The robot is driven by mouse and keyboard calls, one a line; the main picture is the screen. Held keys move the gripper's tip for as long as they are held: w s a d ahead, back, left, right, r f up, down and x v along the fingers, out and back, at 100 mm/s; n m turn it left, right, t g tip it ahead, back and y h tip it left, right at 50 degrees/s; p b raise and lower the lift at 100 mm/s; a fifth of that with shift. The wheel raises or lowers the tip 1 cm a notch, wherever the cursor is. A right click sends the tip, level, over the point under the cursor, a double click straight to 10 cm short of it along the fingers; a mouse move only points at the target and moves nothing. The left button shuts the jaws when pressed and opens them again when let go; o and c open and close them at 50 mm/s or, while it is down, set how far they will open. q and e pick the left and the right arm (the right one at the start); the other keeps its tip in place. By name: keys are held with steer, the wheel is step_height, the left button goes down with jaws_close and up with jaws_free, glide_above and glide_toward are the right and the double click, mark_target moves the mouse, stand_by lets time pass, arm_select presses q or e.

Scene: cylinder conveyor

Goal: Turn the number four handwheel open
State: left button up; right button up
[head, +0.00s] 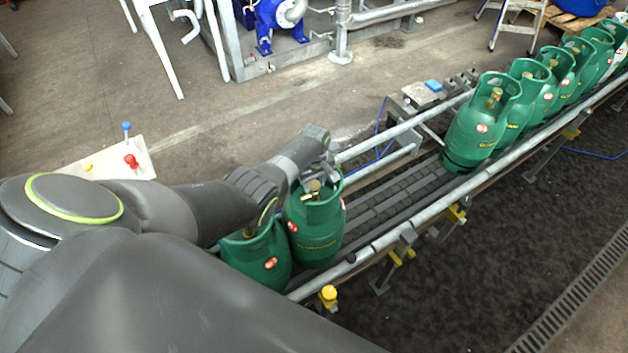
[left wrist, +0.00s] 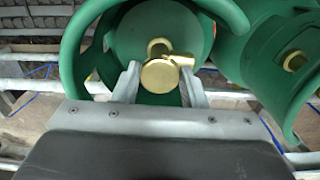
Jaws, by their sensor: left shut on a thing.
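A green gas cylinder (head: 315,238) stands on the conveyor under my left gripper (head: 318,176). Its brass handwheel (head: 315,188) is on top, inside the collar. In the left wrist view the brass handwheel (left wrist: 159,76) lies between the two fingers of my left gripper (left wrist: 161,84), which is shut on it. The green collar (left wrist: 72,50) curves around the fingers. A second green cylinder (head: 262,262) stands close on the left, partly hidden by my arm. I see no number marking the handwheel. My right gripper is not in view.
Several more green cylinders (head: 478,128) stand in a row farther up the conveyor. The roller track (head: 395,195) between is empty. Guide rails (head: 425,210) run along both sides. A panel with coloured buttons (head: 118,160) stands left of my arm.

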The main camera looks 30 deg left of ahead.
mark_target(315, 185)
arm_select(q)
steer(key=n, duration=0.4)
steer(key=shift+w+r+p, duration=0.15)
steer(key=shift+w+p, duration=0.05)
steer(key=shift+p, duration=0.15)
steer(key=shift+n, duration=1.9)
steer(key=shift+w+n, duration=0.1)
steer(key=shift+n, duration=0.2)
steer(key=o, duration=1)
steer(key=shift+c, duration=0.2)
steer(key=shift+r+p, duration=0.5)
steer(key=shift+p, duration=0.15)
step_height(315, 185, up, 5)
steer(key=shift+r+p, duration=0.1)
steer(key=shift+p, duration=1.05)
step_height(315, 185, up, 11)
